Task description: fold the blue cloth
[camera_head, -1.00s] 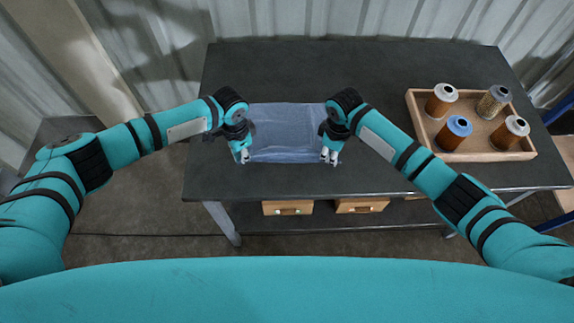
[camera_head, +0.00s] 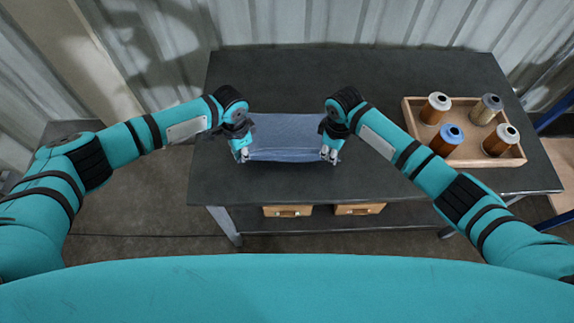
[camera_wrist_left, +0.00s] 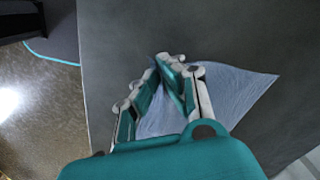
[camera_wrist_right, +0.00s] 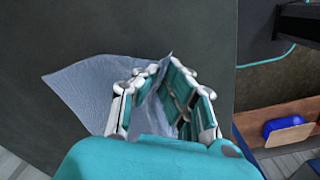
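The blue cloth (camera_head: 287,132) lies on the dark table between my two grippers, its near edge raised and spanning from one to the other. My left gripper (camera_head: 243,156) is at the cloth's near left corner. In the left wrist view its fingers (camera_wrist_left: 167,62) come together at the tips, with cloth (camera_wrist_left: 235,92) spreading out to the right. My right gripper (camera_head: 329,156) is at the near right corner. In the right wrist view its fingers (camera_wrist_right: 158,72) close around a raised peak of cloth (camera_wrist_right: 90,88). The fingers hide the gripped corners.
A wooden tray (camera_head: 463,160) with several filter cartridges (camera_head: 446,139) stands on the right of the table (camera_head: 380,70). The table behind the cloth is clear. Wooden boxes (camera_head: 287,211) sit on a shelf below the near edge.

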